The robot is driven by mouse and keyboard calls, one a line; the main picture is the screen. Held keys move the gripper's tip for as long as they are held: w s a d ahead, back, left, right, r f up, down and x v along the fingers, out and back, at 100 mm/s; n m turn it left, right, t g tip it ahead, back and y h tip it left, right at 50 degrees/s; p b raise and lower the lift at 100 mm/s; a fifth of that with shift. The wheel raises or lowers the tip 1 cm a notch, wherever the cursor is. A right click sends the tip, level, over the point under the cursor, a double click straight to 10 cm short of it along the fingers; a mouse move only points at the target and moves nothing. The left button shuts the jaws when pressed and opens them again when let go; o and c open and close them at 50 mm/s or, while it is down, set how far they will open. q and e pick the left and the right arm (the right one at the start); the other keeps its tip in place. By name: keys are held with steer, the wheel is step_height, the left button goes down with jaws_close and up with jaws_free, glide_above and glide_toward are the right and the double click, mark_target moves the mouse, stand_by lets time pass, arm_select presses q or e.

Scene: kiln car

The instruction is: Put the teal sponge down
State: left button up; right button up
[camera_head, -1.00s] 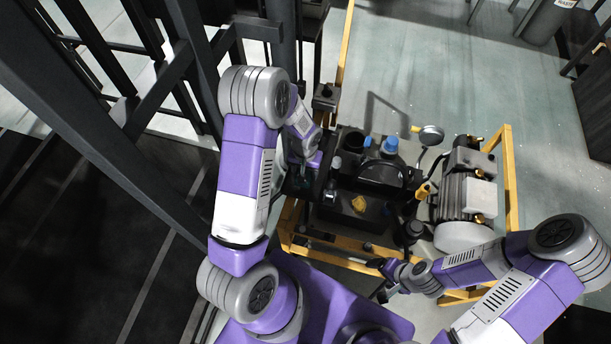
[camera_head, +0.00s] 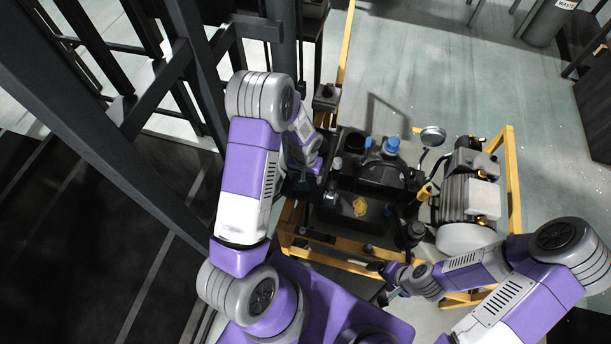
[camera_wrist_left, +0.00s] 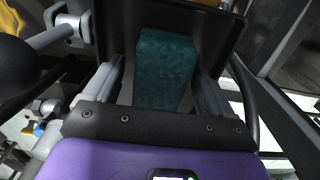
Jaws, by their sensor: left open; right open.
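The teal sponge (camera_wrist_left: 165,68) shows in the left wrist view as a dark teal block inside a black, walled holder (camera_wrist_left: 112,38). My left gripper (camera_wrist_left: 157,88) is open, with one finger on each side of the sponge; whether either finger touches it is unclear. In the head view my left arm comes down to the left side of the black unit, and its fingers and the sponge are hard to make out. My right gripper (camera_head: 384,292) is open and empty near the front edge of the yellow frame.
A yellow piece (camera_head: 360,206) lies on the black unit. Blue-capped fittings (camera_head: 391,145), a round gauge (camera_head: 432,136) and a grey motor (camera_head: 467,190) crowd the yellow frame (camera_head: 511,180). Dark metal posts (camera_head: 190,80) stand close left of my left arm.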

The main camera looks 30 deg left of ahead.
arm_select(q)
step_height(320, 180, up, 12)
steer(key=p, duration=0.4)
steer(key=shift+r, duration=0.15)
arm_select(e)
step_height(320, 180, up, 4)
steer(key=shift+r, duration=0.15)
steer(key=shift+s, duration=0.1)
